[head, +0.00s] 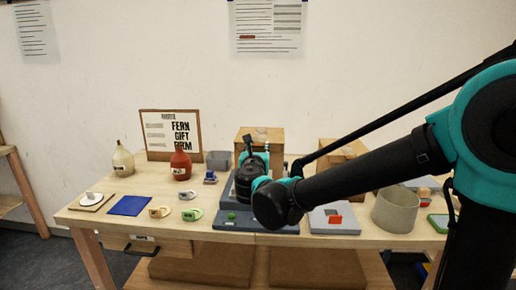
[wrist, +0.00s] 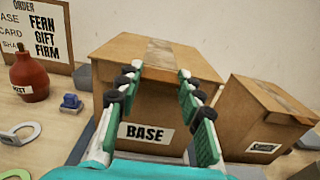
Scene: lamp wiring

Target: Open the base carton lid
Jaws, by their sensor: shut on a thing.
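The base carton (wrist: 118,103) is a brown cardboard box with a white BASE label (wrist: 147,133) on its front. Its lid (wrist: 115,48) looks flat and closed, with a paler tape strip (wrist: 160,50) down the middle. In the wrist view my gripper (wrist: 161,74) has its two green fingers well apart, at the lid's front edge on either side of the strip. It is shut on the lid there; the exact contact is hard to see. In the head view the carton (head: 277,147) stands at the table's back, partly hidden by my gripper (head: 256,153).
A second taped carton (wrist: 265,110) stands close on the right. A red bottle (wrist: 29,78) and a small blue part (wrist: 71,102) are on the left. In the head view, a grey bin (head: 395,212), a blue mat (head: 130,205) and an order board (head: 170,135) are on the table.

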